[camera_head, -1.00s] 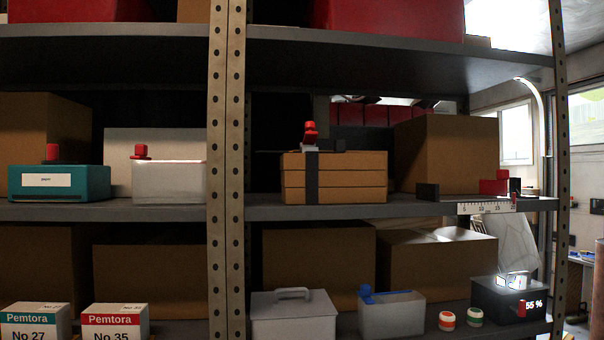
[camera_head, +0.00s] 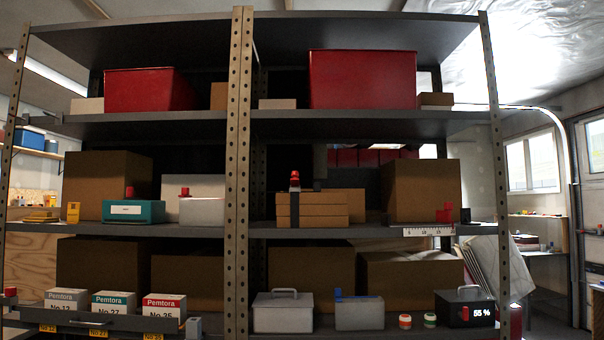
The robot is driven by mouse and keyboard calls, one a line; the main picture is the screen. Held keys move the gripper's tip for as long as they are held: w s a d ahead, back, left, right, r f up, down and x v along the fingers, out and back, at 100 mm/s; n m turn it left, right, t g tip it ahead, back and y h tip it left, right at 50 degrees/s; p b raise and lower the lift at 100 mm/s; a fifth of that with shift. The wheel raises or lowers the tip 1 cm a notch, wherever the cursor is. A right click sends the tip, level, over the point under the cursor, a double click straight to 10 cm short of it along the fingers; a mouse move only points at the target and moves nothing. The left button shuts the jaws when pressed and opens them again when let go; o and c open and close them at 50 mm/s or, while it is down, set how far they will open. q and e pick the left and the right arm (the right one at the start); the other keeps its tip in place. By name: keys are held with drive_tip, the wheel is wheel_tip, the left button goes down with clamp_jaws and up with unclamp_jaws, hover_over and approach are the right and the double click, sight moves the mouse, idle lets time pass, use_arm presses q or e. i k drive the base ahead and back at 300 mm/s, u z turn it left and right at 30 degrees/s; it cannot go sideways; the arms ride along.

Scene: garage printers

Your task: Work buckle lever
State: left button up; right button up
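A red buckle lever (camera_head: 295,182) stands on top of a stack of flat tan boxes (camera_head: 325,208) on the middle shelf, just right of the central post. A dark strap (camera_head: 295,210) runs down the front of the stack below the lever. The lever looks roughly upright, but it is small and its exact angle is hard to tell. Neither of my grippers shows in the head view.
The perforated central post (camera_head: 238,170) stands just left of the stack. A white bin (camera_head: 201,212) and a teal box (camera_head: 134,211) sit left of it. A large cardboard box (camera_head: 422,190) stands to the right. The lower shelf holds a lidded grey box (camera_head: 283,313).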

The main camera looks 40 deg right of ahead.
sight(294, 181)
drive_tip(key=z, duration=0.9)
drive_tip(key=i, duration=0.8)
drive_tip(key=z, duration=0.6)
